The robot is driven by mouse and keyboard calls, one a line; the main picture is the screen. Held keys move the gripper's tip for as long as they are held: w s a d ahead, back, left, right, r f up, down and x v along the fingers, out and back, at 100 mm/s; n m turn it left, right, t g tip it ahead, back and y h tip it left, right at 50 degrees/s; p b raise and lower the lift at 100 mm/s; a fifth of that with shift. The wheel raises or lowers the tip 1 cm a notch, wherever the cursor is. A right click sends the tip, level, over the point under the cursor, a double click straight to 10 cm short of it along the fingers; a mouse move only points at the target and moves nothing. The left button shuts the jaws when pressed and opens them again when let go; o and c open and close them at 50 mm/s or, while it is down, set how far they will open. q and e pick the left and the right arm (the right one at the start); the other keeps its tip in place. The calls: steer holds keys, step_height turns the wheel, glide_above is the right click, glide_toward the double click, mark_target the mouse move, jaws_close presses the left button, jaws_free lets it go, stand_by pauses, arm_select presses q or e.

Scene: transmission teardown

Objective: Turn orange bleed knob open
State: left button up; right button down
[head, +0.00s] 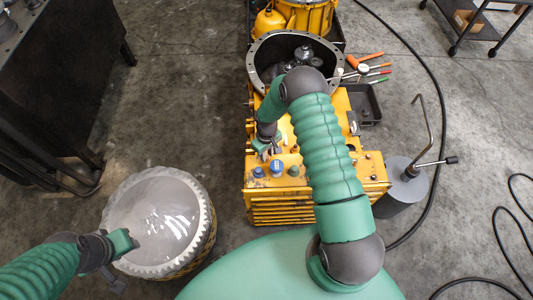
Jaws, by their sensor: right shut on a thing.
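The yellow machine (291,214) stands in the middle of the head view, with blue caps (275,167) and small fittings on its top. My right gripper (268,147) reaches down to the left side of this top, beside the blue caps. It is shut on a small part there, which the fingers and wrist hide. I cannot make out the orange bleed knob itself. My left gripper (122,258) hangs at the lower left, over the pale round drum, apart from the machine. Its fingers are too unclear to tell their opening.
An open round housing (264,53) stands behind the machine, with orange, red and green handled tools (370,58) to its right. The pale toothed-rim drum (155,208) stands left. A grey cylinder with a bent rod (407,187) stands right. A black cable crosses the floor.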

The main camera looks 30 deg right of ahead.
mark_target(267, 155)
steer(key=shift+w+n, duration=0.15)
steer(key=shift+n, duration=0.35)
steer(key=c, duration=1.5)
jaws_free()
steer(key=shift+o, duration=0.2)
step_height(267, 155, up, 17)
steer(key=p, duration=0.2)
steer(key=shift+f+p, duration=0.15)
steer(key=shift+p, duration=0.2)
